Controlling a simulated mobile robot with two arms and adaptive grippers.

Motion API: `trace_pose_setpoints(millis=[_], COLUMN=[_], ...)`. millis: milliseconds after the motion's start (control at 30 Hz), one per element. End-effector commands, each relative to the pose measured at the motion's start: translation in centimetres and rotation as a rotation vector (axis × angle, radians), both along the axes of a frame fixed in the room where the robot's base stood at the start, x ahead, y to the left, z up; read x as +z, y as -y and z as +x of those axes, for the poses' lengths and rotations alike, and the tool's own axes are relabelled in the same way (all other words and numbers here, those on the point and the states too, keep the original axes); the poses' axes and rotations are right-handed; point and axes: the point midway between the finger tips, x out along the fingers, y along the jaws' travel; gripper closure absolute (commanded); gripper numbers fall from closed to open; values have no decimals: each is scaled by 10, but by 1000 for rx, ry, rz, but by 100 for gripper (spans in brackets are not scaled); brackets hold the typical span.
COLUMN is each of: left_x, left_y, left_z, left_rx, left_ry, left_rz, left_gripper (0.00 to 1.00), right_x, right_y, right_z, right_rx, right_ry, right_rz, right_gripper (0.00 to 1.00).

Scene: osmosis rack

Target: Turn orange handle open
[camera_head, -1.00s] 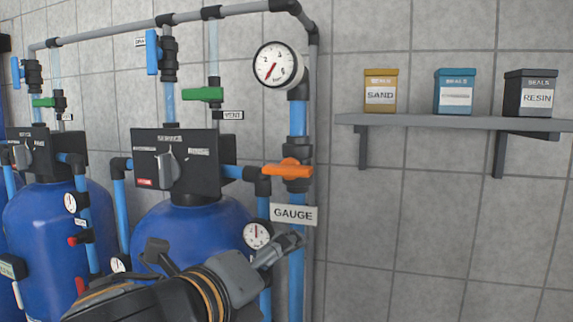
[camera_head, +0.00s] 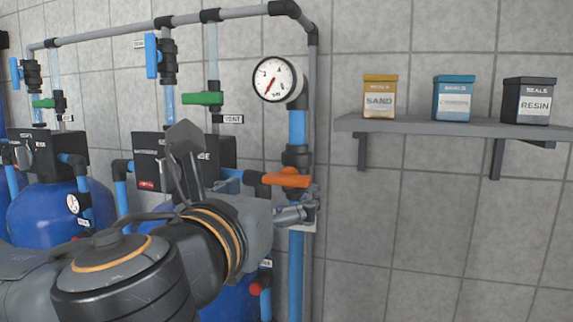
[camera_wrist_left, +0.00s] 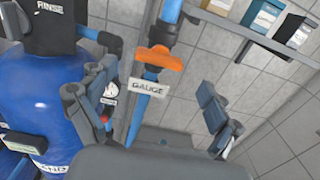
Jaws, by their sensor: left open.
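The orange handle (camera_head: 287,177) sits crosswise on the vertical blue pipe (camera_head: 296,262), below the round gauge (camera_head: 277,79). It lies level, pointing left. My left gripper (camera_head: 306,207) is just below it, covering most of the white label plate. In the left wrist view the orange handle (camera_wrist_left: 158,58) is ahead, with the GAUGE label (camera_wrist_left: 148,87) under it. The two fingers of the left gripper (camera_wrist_left: 165,105) are spread wide on either side, with nothing between them. Whether a finger touches the handle or pipe is unclear. My right gripper is not in view.
Blue tanks (camera_head: 42,212) with black control heads stand at the left. A green valve handle (camera_head: 202,98) and a blue one (camera_head: 152,55) are above.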

Motion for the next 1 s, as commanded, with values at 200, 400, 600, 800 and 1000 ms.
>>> trace_pose_setpoints(millis=[200, 400, 600, 800, 1000], left_x=[3, 1, 0, 0, 0], left_y=[13, 19, 21, 21, 21], left_z=[41, 60, 65, 64, 64], left_rx=[2, 0, 0, 0, 0], left_ry=[-3, -1, 1, 1, 1], left_rz=[0, -1, -1, -1, -1], left_gripper=[9, 9, 9, 18, 58], right_x=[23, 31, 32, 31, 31], right_y=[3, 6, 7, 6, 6], right_z=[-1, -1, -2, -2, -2], right_rx=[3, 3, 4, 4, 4], right_ry=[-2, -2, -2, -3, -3], right_rz=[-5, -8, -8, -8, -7], right_gripper=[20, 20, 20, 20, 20])
